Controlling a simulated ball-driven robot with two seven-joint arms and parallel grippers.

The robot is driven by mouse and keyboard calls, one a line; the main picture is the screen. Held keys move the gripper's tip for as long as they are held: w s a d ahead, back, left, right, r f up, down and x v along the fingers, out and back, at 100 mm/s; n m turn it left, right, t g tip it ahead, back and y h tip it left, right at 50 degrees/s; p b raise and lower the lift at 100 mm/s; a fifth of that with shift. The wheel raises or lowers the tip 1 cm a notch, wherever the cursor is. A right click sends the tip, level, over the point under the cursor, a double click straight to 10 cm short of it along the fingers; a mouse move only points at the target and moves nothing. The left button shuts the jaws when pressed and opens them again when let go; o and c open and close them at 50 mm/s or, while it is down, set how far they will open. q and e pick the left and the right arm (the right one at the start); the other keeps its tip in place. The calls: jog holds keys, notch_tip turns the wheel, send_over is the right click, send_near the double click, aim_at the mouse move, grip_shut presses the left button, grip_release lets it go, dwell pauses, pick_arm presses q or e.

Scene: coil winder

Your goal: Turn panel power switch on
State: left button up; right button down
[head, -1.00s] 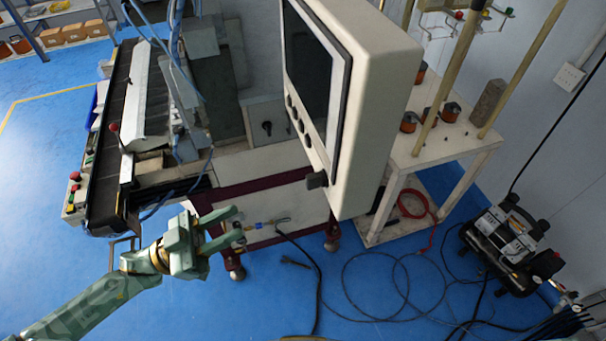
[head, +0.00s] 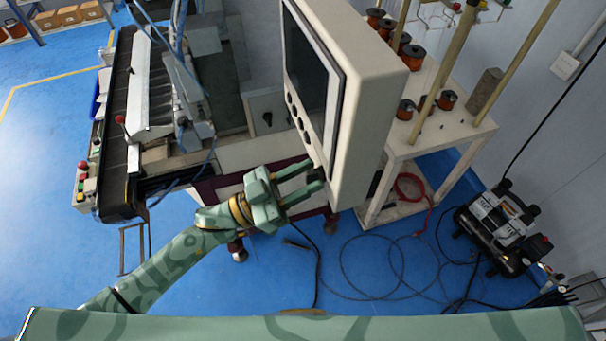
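A small dark block, which looks like the power switch (head: 316,174), sits at the panel's lower front corner. My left gripper (head: 313,177) is open, with its two fingers apart and pointing right at this corner. The fingertips are at or around the dark block; I cannot tell whether they touch it. The switch's position cannot be read, as the fingers partly hide it. My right gripper is not in view.
A black rotary handle (head: 267,118) is on the machine's pale box behind. A white rack (head: 440,135) with copper spools stands right of the panel. A black compressor (head: 503,225) and loose cables lie on the blue floor at right.

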pick_arm(q)
grip_shut()
jog(key=shift+m, duration=0.3)
jog(key=m+g+y+b, duration=0.1)
jog(key=m+g+b, duration=0.1)
jog(key=m, duration=0.5)
jog(key=m+g+y+b, duration=0.1)
jog(key=m+g+b, duration=0.2)
jog(key=m, duration=0.4)
jog(key=m+g+y+b, duration=0.1)
jog(key=m+g+b, duration=0.2)
jog(key=m, duration=0.4)
jog(key=shift+w+r+m+g, duration=0.1)
jog(key=shift+m+g, duration=0.2)
jog(key=shift+a, duration=0.1)
grip_release()
